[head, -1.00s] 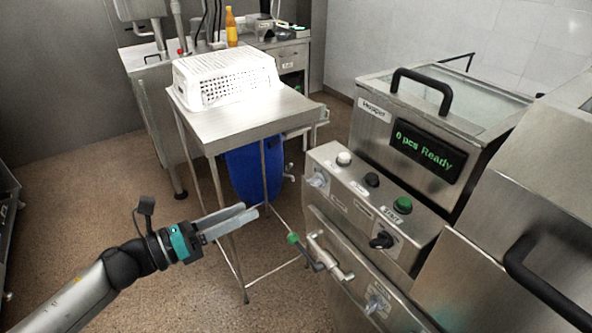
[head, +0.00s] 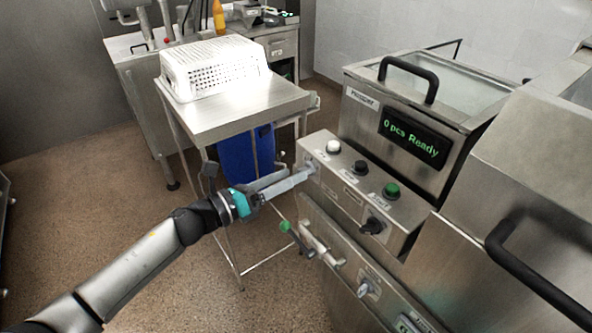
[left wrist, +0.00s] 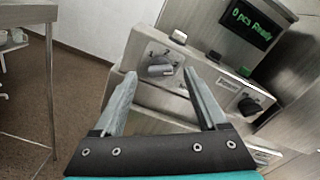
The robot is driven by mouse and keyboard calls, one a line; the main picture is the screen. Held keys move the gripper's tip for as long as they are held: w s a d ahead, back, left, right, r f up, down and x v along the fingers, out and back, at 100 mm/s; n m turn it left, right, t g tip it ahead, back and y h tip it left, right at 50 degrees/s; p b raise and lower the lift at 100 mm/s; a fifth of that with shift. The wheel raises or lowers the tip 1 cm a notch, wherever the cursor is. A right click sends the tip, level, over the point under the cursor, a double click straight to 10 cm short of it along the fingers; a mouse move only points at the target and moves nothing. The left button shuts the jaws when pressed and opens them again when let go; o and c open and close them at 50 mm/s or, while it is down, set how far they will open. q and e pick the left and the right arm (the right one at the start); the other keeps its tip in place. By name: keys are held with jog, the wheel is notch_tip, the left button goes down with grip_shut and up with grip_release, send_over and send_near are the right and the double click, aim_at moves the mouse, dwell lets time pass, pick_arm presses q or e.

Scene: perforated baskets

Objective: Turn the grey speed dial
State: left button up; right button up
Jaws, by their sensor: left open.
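The grey speed dial (left wrist: 158,67) is on the left part of the front panel of the machine (left wrist: 190,85). In the left wrist view it shows between and beyond the tips of my left gripper (left wrist: 159,76). The fingers are apart and empty, one on each side of it in the picture; I cannot tell that either touches it. In the head view my left gripper (head: 300,174) reaches the panel's left end and mostly hides this dial. My right gripper is not in view.
A black dial (head: 372,226) sits on the panel's right. White, black and green buttons (head: 391,190) are on top. A green-tipped lever (head: 286,227) stands out below. A steel table (head: 240,112) with a white basket (head: 215,68) is at left.

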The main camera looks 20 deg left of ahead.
aim_at(306, 170)
pick_arm(q)
jog(key=shift+x, duration=1.45)
jog(key=shift+c, duration=0.2)
grip_shut()
